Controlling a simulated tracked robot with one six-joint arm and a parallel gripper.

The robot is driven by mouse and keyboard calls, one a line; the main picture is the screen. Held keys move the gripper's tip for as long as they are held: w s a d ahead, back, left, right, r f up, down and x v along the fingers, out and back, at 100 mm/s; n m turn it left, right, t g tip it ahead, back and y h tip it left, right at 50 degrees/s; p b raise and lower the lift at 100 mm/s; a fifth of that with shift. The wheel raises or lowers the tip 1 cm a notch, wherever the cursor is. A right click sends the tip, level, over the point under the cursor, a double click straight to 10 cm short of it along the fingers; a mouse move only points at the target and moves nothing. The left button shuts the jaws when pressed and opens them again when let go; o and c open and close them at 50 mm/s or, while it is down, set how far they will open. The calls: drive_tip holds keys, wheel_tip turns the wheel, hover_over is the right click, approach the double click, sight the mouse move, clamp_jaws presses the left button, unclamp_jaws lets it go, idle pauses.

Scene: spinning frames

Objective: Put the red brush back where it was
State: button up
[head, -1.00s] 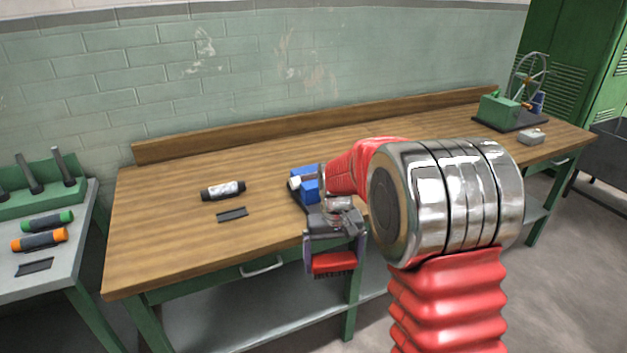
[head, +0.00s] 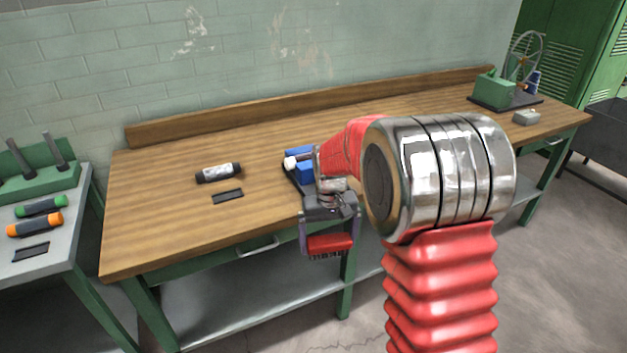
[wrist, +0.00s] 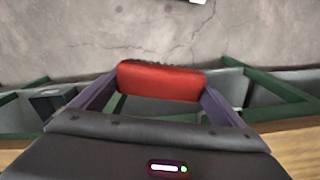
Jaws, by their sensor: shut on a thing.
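The red brush (head: 330,243) is held between the two fingers of my gripper (head: 328,241), its dark bristles pointing down in the head view. My gripper is shut on it, in front of the wooden workbench's front edge (head: 215,256). In the wrist view the red brush (wrist: 161,80) spans crosswise between the purple-grey fingers, with concrete floor and green bench frame beyond it. The brush touches nothing else that I can see. My arm hides part of the bench to the right of the gripper.
On the bench lie a black-and-silver cylinder (head: 218,173) and a dark flat strip (head: 228,196). A green wheeled machine (head: 500,90) and a grey block (head: 526,118) stand at the far right. A side table at left holds green (head: 41,207) and orange (head: 35,224) handled tools.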

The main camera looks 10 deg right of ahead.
drive_tip(key=s+f, duration=0.3)
drive_tip(key=f, duration=1.1)
drive_tip(key=shift+s+a+f, duration=0.25)
drive_tip(key=shift+s+a, duration=0.05)
drive_tip(key=shift+s, duration=0.1)
drive_tip(key=shift+d, duration=0.1)
